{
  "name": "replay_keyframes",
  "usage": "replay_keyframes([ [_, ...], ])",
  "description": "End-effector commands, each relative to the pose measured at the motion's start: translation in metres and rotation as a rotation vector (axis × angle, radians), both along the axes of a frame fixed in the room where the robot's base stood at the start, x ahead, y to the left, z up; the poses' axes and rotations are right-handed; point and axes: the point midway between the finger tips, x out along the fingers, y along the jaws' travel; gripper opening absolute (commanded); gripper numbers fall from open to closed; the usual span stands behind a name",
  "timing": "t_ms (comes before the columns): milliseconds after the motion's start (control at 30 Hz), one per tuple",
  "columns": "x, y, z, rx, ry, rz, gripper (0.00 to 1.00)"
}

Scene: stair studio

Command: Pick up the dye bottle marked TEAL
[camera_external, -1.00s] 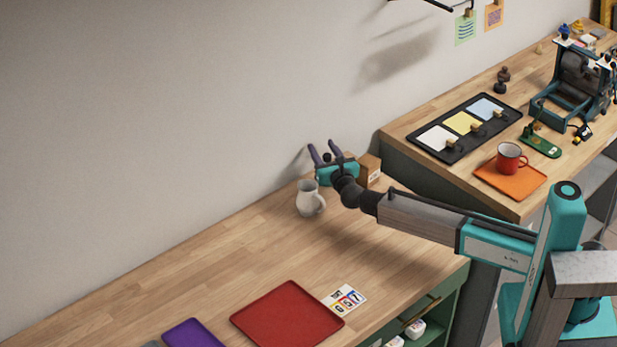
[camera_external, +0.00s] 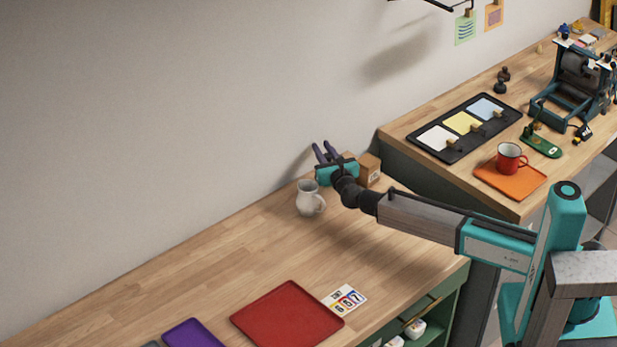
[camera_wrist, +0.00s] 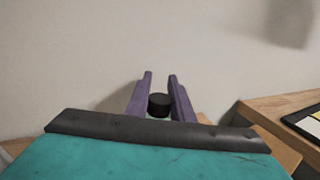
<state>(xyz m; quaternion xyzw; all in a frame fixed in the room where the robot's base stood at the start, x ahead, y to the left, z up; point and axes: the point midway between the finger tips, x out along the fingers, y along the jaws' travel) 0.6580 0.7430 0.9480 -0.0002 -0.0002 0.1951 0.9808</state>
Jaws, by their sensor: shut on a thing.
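My gripper (camera_external: 321,147) is at the back of the wooden bench, close to the wall. In the wrist view its two purple fingers (camera_wrist: 160,76) are shut on a small bottle with a round black cap (camera_wrist: 159,101). Only the cap and a sliver of the body below it show. The bottle's label is hidden, so I cannot read TEAL on it. In the external view my gripper body hides most of the bottle, and I cannot tell whether it touches the bench.
A white pitcher (camera_external: 308,198) stands just left of my gripper, and a small wooden box (camera_external: 370,168) just right. A red tray (camera_external: 287,317), purple tray (camera_external: 192,335) and number card (camera_external: 345,299) lie nearer the front. The bench middle is clear. A higher counter (camera_external: 402,141) rises at right.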

Motion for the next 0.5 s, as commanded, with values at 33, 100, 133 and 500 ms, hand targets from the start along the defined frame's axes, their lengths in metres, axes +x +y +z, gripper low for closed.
replay_keyframes([
  [33, 0.0, 0.0, 0.0, 0.0, 0.0, 0.0, 0.0],
  [100, 0.0, 0.0, 0.0, 0.0, 0.0, 0.0, 0.0],
  [133, 0.0, 0.0, 0.001, 0.0, 0.0, 0.0, 0.0],
  [500, 0.0, 0.0, 0.019, 0.002, -0.001, 0.0, 0.0],
])
